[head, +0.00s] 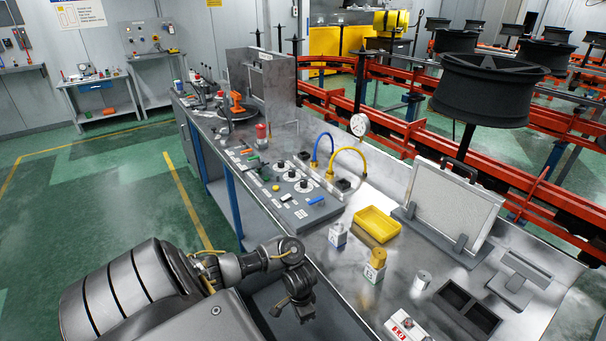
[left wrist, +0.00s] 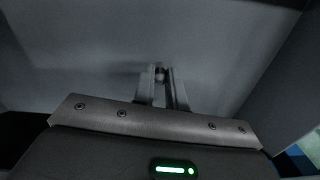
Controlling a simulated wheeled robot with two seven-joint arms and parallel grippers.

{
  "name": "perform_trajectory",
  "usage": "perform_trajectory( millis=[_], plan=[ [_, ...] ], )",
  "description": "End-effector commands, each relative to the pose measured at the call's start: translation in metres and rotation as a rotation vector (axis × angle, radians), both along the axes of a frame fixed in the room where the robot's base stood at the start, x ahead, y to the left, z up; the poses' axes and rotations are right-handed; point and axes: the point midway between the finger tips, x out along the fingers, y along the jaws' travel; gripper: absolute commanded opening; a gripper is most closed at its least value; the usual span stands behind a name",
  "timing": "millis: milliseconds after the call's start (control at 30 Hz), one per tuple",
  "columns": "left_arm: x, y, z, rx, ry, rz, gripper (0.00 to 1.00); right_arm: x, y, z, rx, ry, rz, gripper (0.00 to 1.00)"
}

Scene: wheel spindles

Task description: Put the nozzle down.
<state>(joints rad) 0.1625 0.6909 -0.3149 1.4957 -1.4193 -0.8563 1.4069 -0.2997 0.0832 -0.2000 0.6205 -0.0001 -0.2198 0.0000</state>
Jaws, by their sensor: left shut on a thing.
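My left gripper (left wrist: 160,78) shows in the left wrist view, its two fingers close together on a small, dim, rounded thing, apparently the nozzle (left wrist: 159,71). Most of the nozzle is hidden or too dark to make out. A plain grey surface lies beyond the fingertips; I cannot tell whether the nozzle touches it. In the head view my left arm reaches down at the bench's near edge, over a dark grey recess. The fingers and the nozzle cannot be made out there. My right gripper is in neither view.
A control panel (head: 285,187) sits farther back. Grey walls surround the wrist view.

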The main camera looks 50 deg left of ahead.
Motion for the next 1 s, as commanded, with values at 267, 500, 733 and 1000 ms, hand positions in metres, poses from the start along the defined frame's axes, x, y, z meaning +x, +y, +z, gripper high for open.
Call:
perform_trajectory(
  millis=[267,500,733,1000],
  plan=[
    [0.005,-0.007,-0.023,-0.001,0.005,0.002,0.0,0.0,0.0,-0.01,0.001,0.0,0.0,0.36],
    [0.006,-0.006,-0.041,0.0,0.001,0.0,0.0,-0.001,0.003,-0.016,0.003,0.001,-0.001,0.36],
    [0.006,-0.006,-0.04,0.0,0.001,0.0,0.0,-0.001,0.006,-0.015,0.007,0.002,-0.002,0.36],
    [0.006,-0.006,-0.042,-0.001,0.001,0.0,0.35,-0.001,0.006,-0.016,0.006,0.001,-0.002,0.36]
  ],
)
